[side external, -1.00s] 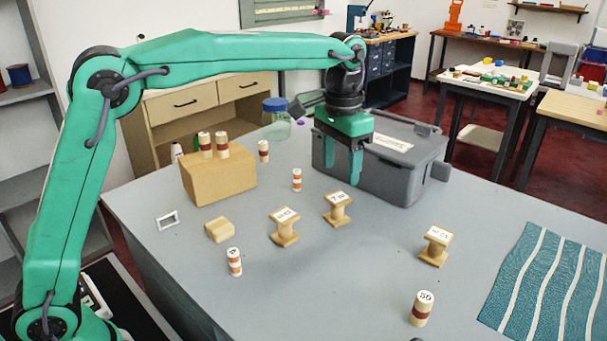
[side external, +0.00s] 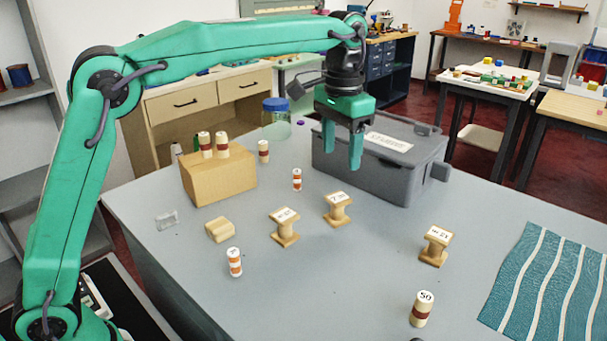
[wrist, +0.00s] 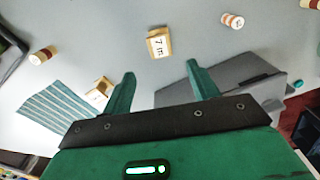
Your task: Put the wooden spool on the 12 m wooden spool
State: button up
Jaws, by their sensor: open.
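Three wooden spools with white labels stand upright on the grey counter (side external: 340,290). The middle spool (side external: 337,210) reads 7 m in the wrist view (wrist: 159,45). The right spool (side external: 435,248) has a label that looks like 12 m seen upside down; in the wrist view (wrist: 99,93) it is partly hidden by a finger. The left spool (side external: 285,230) has a label I cannot read surely. My gripper (side external: 341,158) is open and empty, pointing down above and behind the 7 m spool. In the wrist view, my fingertips (wrist: 161,69) are apart with bare counter between them.
A grey lidded crate (side external: 400,178) stands close behind my gripper. A wooden block (side external: 215,182) carries two banded rolls. Banded rolls (side external: 234,262), (side external: 421,309), (side external: 297,180) stand around the spools. A teal striped cloth (side external: 545,285) lies at right. The front middle counter is clear.

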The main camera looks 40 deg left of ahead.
jog(key=s+a+r+n+t, duration=0.2)
jog(key=s+a+t, duration=0.1)
jog(key=s+a, duration=0.8)
jog(key=s+a+f+t, duration=0.1)
jog(key=s+f, duration=0.3)
jog(key=s, duration=0.4)
jog(key=s+a+f+n+t, duration=0.1)
jog(key=s+f, duration=0.3)
jog(key=s, duration=0.4)
jog(key=shift+a+f, duration=0.15)
jog(key=shift+a, duration=0.55)
jog(key=shift+o, duration=0.9)
jog(key=shift+w+t, duration=0.15)
jog(key=shift+t, duration=0.15)
